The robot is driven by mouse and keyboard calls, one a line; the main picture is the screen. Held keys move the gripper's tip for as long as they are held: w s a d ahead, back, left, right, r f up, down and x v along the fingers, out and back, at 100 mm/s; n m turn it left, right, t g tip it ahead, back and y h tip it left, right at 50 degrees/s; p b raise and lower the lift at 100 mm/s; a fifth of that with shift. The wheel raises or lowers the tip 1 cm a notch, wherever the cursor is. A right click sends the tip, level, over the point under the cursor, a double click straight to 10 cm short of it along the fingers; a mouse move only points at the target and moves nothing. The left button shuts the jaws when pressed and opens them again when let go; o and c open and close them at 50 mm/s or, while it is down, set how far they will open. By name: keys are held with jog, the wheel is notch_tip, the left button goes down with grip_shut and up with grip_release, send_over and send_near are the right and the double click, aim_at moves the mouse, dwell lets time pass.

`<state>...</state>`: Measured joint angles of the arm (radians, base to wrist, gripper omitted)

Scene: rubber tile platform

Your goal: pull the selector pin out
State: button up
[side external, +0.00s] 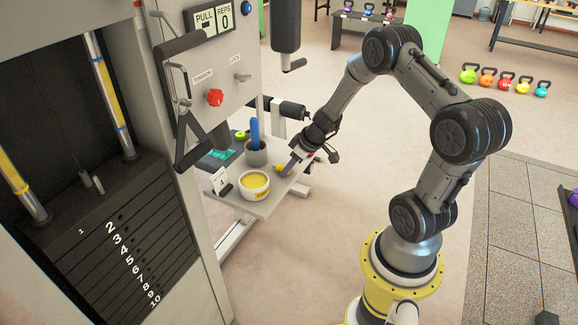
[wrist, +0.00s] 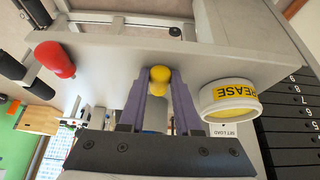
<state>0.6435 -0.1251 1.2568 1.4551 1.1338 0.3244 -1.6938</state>
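A yellow waisted knob (side external: 280,170) is at the right part of the small grey shelf (side external: 241,207). I cannot see a pin shaft below it. My gripper (side external: 289,165) reaches down to it from the upper right. In the wrist view the two purple fingers (wrist: 162,100) stand on either side of the yellow knob (wrist: 159,82), with its round end just beyond the fingertips. Whether they press on it cannot be told. A red knob of similar shape (wrist: 55,60) is to the left in the wrist view. No pin shows in the numbered weight stack (side external: 125,255).
On the shelf are a white grease tub (side external: 255,194) with yellow contents, a small card (side external: 220,180) and a grey cup (side external: 256,158) holding a blue-handled thing (side external: 254,132). The machine's panel has a red tension knob (side external: 215,97). A black handle (side external: 202,145) hangs beside the shelf.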

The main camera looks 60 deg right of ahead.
jog(key=o, duration=0.5)
jog(key=shift+r, duration=0.15)
jog(key=v, duration=1.3)
jog(key=shift+s+r, duration=0.2)
jog(key=shift+r, duration=0.05)
